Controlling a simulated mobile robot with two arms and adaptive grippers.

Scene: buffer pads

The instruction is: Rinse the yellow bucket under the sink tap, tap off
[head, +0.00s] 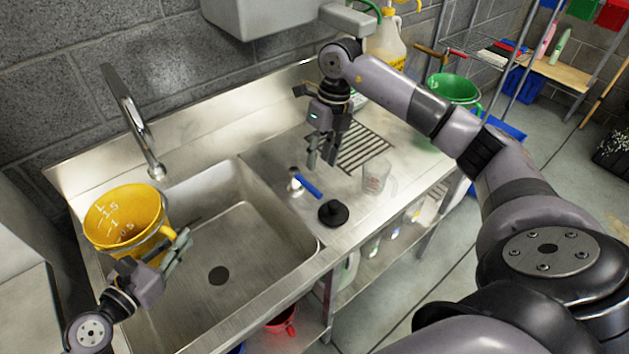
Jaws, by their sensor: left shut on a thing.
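The yellow bucket (118,207), with volume marks on its inner wall, is at the left side of the sink basin (225,235), its open top facing up and towards me. My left gripper (178,246) is shut on the bucket's near right side. A blue lever (308,187) stands on the counter right of the basin. My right gripper (322,160) points down behind the lever, its fingers apart and empty.
A black plunger-like piece (333,213) and a clear measuring jug (376,177) stand on the counter near the lever.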

